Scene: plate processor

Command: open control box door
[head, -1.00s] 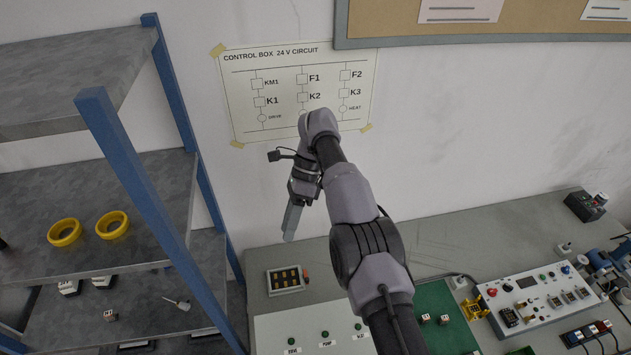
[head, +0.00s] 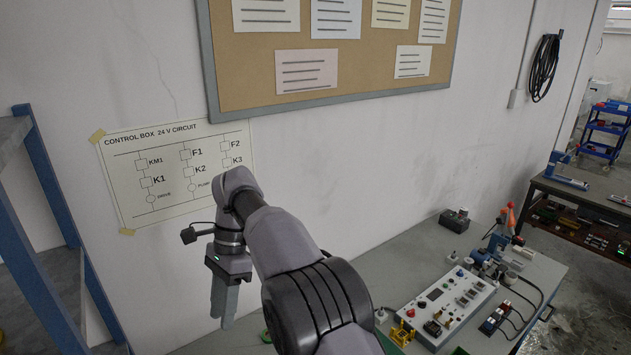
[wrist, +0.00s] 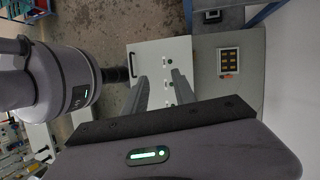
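The control box (wrist: 151,51) shows in the wrist view as a pale panel with a dark handle (wrist: 132,65) near its left edge and small green buttons and labels toward its right side. Its door looks closed. My gripper (wrist: 159,78) is open and empty, its two grey fingers apart and pointing at the panel. The fingers cover part of the panel, and I cannot tell the exact gap. In the head view my gripper (head: 223,318) hangs pointing down in front of the wall; the control box is out of that view.
A tray with dark and yellow parts (wrist: 229,61) lies beside the box. A blue-framed shelf (head: 50,220) stands at the left. The bench (head: 400,265) carries a control panel (head: 440,305) and a small black device (head: 454,220) at the right. The wall is behind the arm.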

